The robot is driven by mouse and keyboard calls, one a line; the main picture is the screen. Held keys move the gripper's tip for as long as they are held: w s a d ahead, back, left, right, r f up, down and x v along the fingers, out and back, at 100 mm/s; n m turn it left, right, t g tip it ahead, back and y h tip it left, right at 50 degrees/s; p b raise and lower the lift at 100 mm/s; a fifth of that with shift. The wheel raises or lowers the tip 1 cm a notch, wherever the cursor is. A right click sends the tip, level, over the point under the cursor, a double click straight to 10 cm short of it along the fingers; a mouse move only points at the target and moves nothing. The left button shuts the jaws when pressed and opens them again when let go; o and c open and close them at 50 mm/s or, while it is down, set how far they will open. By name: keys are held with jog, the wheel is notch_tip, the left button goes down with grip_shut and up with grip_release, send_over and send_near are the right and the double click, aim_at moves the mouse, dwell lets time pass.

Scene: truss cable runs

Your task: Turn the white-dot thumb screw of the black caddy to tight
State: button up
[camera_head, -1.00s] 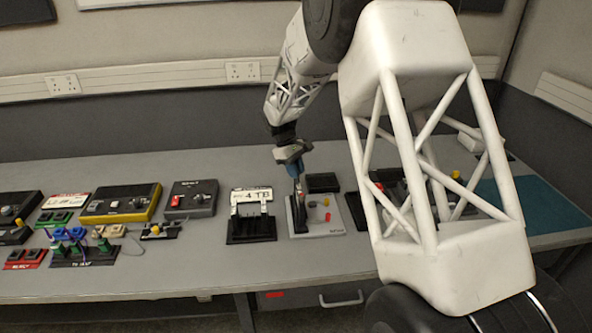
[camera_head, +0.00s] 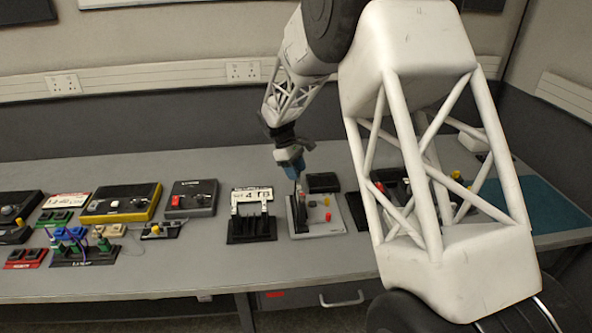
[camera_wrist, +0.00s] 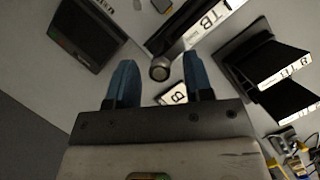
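My gripper (camera_head: 295,176) points down over the grey board (camera_head: 330,229) in the middle of the table. In the wrist view its two blue fingers (camera_wrist: 154,82) are open and apart. A dark upright part (camera_head: 301,212) stands on the board below the gripper. A black bar with a white "TB" label (camera_wrist: 207,17) lies beyond the knob. I cannot make out a white dot or tell which part is the black caddy.
A black rack (camera_head: 250,229) with a "4 TB" label (camera_head: 252,194) stands left of the board. A black box (camera_head: 323,182) lies behind it. Small red and yellow parts (camera_head: 326,203) sit on the board. Several devices fill the left side. The table's front strip is clear.

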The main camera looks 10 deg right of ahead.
jog(key=shift+r, duration=0.1)
jog(key=v, duration=0.7)
jog(key=shift+r, duration=0.3)
dwell(0.5)
jog(key=s+d+r+m+t+y, duration=0.1)
jog(key=s+d+r+m, duration=0.2)
jog(key=s, duration=0.5)
jog(key=s+d+r+m+t, duration=0.1)
jog(key=s+d+r, duration=0.1)
jog(key=s+r, duration=0.55)
jog(key=s+d+r+m+y, duration=0.1)
jog(key=s+d+r+m, duration=0.15)
jog(key=s, duration=0.65)
jog(key=s+d+f+m+t+y, duration=0.1)
jog(key=s+m, duration=0.1)
jog(key=s, duration=1.1)
jog(key=s+d+f+m+t, duration=0.1)
jog(key=s+d+m+t, duration=0.1)
jog(key=s, duration=1.1)
jog(key=shift+m+y, duration=0.4)
jog(key=shift+m, duration=0.05)
